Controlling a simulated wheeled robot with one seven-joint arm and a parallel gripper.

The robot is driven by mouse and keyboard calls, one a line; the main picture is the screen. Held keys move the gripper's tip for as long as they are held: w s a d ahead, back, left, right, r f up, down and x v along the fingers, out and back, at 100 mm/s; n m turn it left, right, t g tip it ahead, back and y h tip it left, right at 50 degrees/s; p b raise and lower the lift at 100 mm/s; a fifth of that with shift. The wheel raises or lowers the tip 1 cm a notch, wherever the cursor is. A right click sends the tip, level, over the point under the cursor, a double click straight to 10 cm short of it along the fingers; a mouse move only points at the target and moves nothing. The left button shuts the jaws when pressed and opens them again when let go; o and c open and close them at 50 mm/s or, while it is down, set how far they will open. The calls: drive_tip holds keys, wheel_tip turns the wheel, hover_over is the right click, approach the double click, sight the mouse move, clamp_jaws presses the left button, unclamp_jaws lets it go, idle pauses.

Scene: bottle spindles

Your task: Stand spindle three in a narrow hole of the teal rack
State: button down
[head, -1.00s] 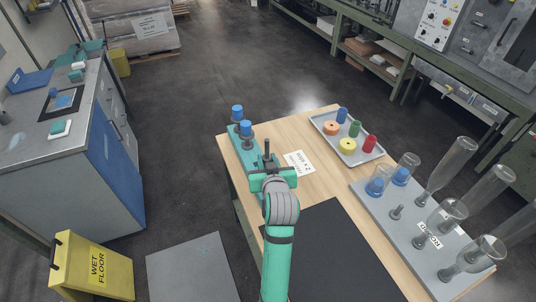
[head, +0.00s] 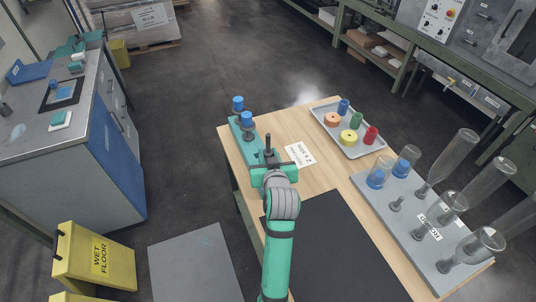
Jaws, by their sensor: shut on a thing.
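The teal rack (head: 235,125) lies along the far left edge of the wooden table. My teal gripper (head: 268,167) is at the near end of the rack. It is shut on a dark, upright spindle (head: 268,143), whose thin upper part sticks up above the jaws. Its lower end and the rack holes beneath are hidden by my gripper and arm, so I cannot tell whether it is in a hole.
A grey tray (head: 331,124) holds coloured spools and cylinders. A printed card (head: 300,154) and a black mat (head: 325,245) lie near my gripper.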

drive_tip(key=shift+f, duration=0.1)
drive_tip(key=shift+f, duration=1)
drive_tip(key=shift+w+f, duration=0.1)
drive_tip(key=shift+f, duration=1.2)
drive_tip(key=shift+f, duration=0.2)
drive_tip(key=shift+f, duration=0.2)
